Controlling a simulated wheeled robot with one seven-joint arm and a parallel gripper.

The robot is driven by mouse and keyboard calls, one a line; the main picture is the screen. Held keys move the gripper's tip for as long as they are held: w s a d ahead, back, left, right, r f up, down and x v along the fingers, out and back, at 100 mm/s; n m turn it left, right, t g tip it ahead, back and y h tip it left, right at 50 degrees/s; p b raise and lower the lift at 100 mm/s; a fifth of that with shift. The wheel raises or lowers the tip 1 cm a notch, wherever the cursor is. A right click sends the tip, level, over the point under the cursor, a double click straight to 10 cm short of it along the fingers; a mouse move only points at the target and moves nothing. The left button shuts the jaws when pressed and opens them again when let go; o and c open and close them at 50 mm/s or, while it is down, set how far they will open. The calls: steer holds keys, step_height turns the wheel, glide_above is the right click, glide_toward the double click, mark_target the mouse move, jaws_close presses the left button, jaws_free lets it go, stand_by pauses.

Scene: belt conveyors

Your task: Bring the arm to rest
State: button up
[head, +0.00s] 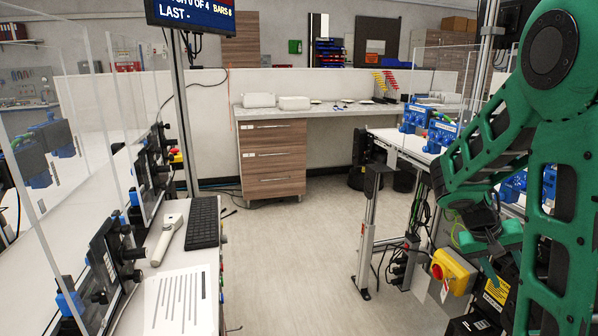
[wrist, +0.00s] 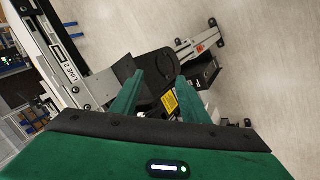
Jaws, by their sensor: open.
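My green arm (head: 500,130) is folded on the right side of the head view, its lower end hanging beside the right-hand conveyor line. My gripper (wrist: 160,80) shows in the wrist view with its two green fingers apart and nothing between them. Below the fingers are a dark round-ended part, a yellow label (wrist: 170,102) and the pale floor.
A yellow switch box (head: 453,272) with a red knob is close to my arm. A left bench holds a keyboard (head: 202,222), a scanner (head: 168,238) and a paper sheet (head: 182,300). A drawer cabinet (head: 273,160) stands at the back. The middle floor (head: 290,260) is clear.

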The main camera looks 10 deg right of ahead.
steer(key=s+a+r+t+y, duration=0.1)
steer(key=s+a+r+y, duration=0.2)
steer(key=s+a+y, duration=0.4)
steer(key=s+a, duration=0.9)
steer(key=a, duration=0.1)
steer(key=shift+a+n+t, duration=0.2)
steer(key=shift+n+t, duration=0.1)
steer(key=shift+t, duration=0.1)
steer(key=shift+s, duration=0.1)
